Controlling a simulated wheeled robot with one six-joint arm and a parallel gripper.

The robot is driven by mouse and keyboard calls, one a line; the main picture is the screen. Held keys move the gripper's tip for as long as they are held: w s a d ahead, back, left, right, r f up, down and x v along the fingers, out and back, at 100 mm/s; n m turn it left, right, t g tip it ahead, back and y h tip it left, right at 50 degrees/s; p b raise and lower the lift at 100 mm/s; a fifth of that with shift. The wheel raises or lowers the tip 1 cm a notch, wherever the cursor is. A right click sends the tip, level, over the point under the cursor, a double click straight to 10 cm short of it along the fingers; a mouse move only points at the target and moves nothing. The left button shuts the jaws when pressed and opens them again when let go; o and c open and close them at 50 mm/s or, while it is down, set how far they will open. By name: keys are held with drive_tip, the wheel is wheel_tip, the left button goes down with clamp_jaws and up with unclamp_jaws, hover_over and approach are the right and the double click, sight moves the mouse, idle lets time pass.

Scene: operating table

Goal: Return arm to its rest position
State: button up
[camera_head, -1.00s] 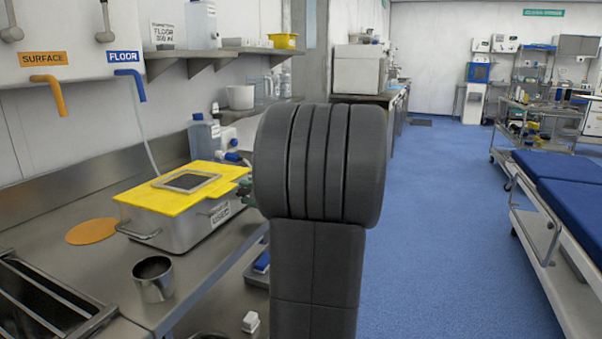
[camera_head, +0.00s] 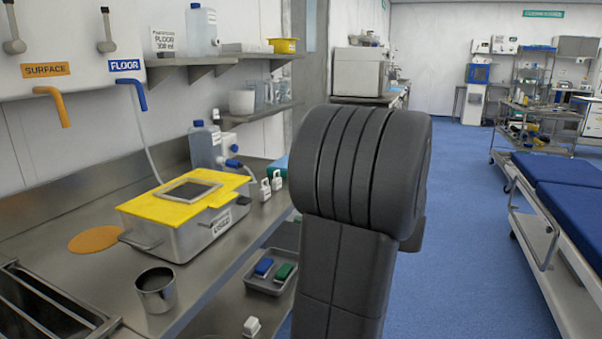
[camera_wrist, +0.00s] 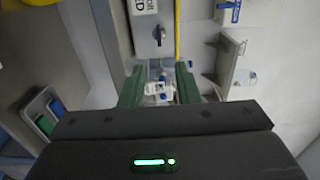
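My arm (camera_head: 355,200) stands large in the middle of the head view, a dark grey rounded joint above a straight link. It hides my gripper in that view. In the wrist view my gripper (camera_wrist: 160,88) shows two green fingers standing apart. Small white and blue shapes show between them and look like background, with nothing clearly held.
The steel counter (camera_head: 215,285) holds a metal cup (camera_head: 156,290), an orange disc (camera_head: 95,239) and a blue-capped jug (camera_head: 203,147). A grey tray (camera_head: 268,288) holds a blue and a green item. A blue-topped bed (camera_head: 565,205) is at right. Blue floor between is clear.

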sight(250, 202)
drive_tip(key=b+x, duration=0.2)
drive_tip(key=x, duration=1.2)
drive_tip(key=shift+a+f+b, duration=0.1)
drive_tip(key=shift+b, duration=0.25)
drive_tip(key=shift+r+m+p, duration=0.3)
drive_tip(key=shift+p, duration=0.55)
drive_tip(key=shift+d+m+p, duration=0.25)
drive_tip(key=shift+m+p, duration=0.15)
drive_tip(key=shift+p, duration=0.1)
drive_tip(key=m+p, duration=0.7)
drive_tip(key=p, duration=0.3)
drive_tip(key=shift+p, duration=0.45)
drive_tip(key=shift+s+d+f+m, duration=0.1)
drive_tip(key=shift+d+f+m, duration=0.05)
drive_tip(key=shift+m, duration=0.35)
drive_tip(key=v, duration=0.9)
drive_tip(key=shift+s+d, duration=0.15)
drive_tip(key=shift+d, duration=0.15)
drive_tip(key=shift+f, duration=0.15)
